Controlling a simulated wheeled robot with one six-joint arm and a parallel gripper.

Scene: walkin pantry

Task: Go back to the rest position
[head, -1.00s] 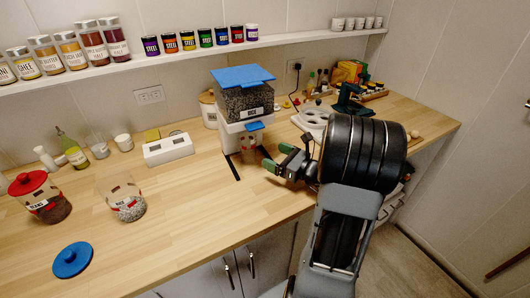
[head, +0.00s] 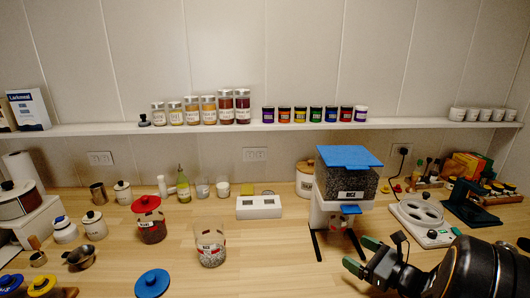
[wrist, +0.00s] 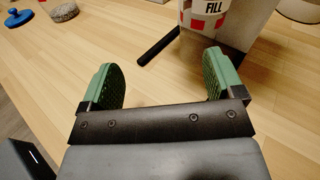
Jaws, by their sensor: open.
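My gripper (head: 361,255) is open and empty at the lower right of the head view, above the wooden counter (head: 280,270). Its two green fingers stand apart in the wrist view (wrist: 164,65), with only bare wood between them. The dispenser (head: 346,180) with a blue lid and dark grains stands behind my gripper, apart from it. A container with a red-and-white FILL label (wrist: 212,12) shows beyond the fingers in the wrist view, cut off by the top edge.
An open clear jar (head: 211,247), a loose blue lid (head: 152,284) and a red-lidded jar (head: 150,225) stand to the left. A shelf (head: 210,128) with spice jars runs along the wall.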

